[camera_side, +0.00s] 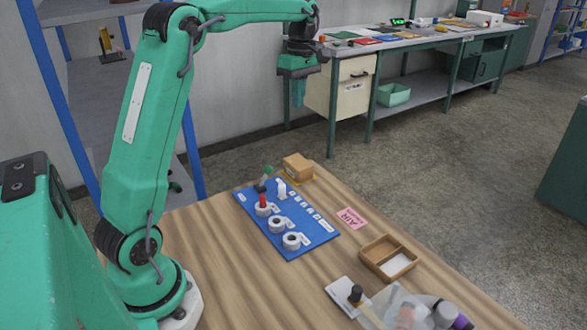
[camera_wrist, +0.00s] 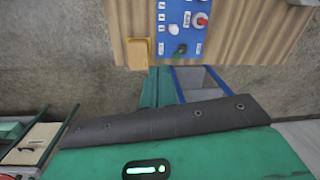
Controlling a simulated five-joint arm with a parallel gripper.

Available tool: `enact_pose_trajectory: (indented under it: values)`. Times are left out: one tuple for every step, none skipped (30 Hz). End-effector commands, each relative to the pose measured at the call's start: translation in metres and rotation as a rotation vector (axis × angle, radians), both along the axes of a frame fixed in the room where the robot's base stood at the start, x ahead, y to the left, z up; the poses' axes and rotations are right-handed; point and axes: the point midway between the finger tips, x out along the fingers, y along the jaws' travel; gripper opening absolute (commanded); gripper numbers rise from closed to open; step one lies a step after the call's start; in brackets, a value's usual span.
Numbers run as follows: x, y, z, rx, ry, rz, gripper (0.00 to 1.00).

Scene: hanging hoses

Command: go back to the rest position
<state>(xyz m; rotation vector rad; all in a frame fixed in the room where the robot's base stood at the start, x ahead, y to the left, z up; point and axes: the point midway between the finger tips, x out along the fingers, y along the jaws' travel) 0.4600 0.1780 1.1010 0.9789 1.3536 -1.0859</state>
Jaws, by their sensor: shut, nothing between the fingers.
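My gripper (camera_side: 298,92) is shut and empty. It hangs high in the side view, well above and behind the wooden table (camera_side: 215,255), with its fingers pointing down. My arm is raised and its forearm reaches across the top of the picture. A blue board (camera_side: 315,243) lies flat on the table with several white fittings on it. A red piece (camera_side: 263,201) stands in the farthest ring-shaped fitting. The board also shows in the wrist view (camera_wrist: 173,16) at the top. Nothing touches my gripper.
A brown box (camera_side: 298,167) sits behind the board. A pink label (camera_side: 352,218), a divided wooden tray (camera_side: 404,262) and a white pad (camera_side: 340,291) with a black knob lie to the right. A workbench (camera_side: 345,46) stands behind. The air around my gripper looks clear.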

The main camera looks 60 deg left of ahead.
Motion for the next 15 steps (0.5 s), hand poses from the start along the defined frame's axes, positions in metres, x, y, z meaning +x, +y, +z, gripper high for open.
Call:
enact_pose_trajectory:
  values:
    - [-0.006,-0.010,0.007,0.005,-0.020,-0.056,0.00]
    - [-0.010,-0.014,0.010,0.007,-0.031,-0.091,0.00]
    - [-0.014,-0.021,0.014,0.011,-0.045,-0.140,0.00]
    - [-0.018,-0.026,0.017,0.014,-0.056,-0.175,0.00]
    - [-0.022,-0.031,0.019,0.017,-0.066,-0.210,0.00]
    - [-0.027,-0.037,0.022,0.021,-0.081,-0.257,0.00]
    - [-0.031,-0.042,0.025,0.025,-0.090,-0.293,0.00]
    - [-0.035,-0.047,0.027,0.029,-0.101,-0.328,0.00]
    - [-0.040,-0.053,0.030,0.035,-0.114,-0.375,0.00]
    - [-0.045,-0.057,0.031,0.039,-0.124,-0.411,0.00]
    - [-0.049,-0.062,0.032,0.044,-0.134,-0.447,0.00]
    - [-0.055,-0.068,0.034,0.050,-0.147,-0.495,0.00]
    - [-0.060,-0.072,0.036,0.056,-0.157,-0.529,0.00]
    - [-0.064,-0.076,0.037,0.061,-0.167,-0.564,0.00]
    - [-0.070,-0.082,0.038,0.068,-0.180,-0.613,0.00]
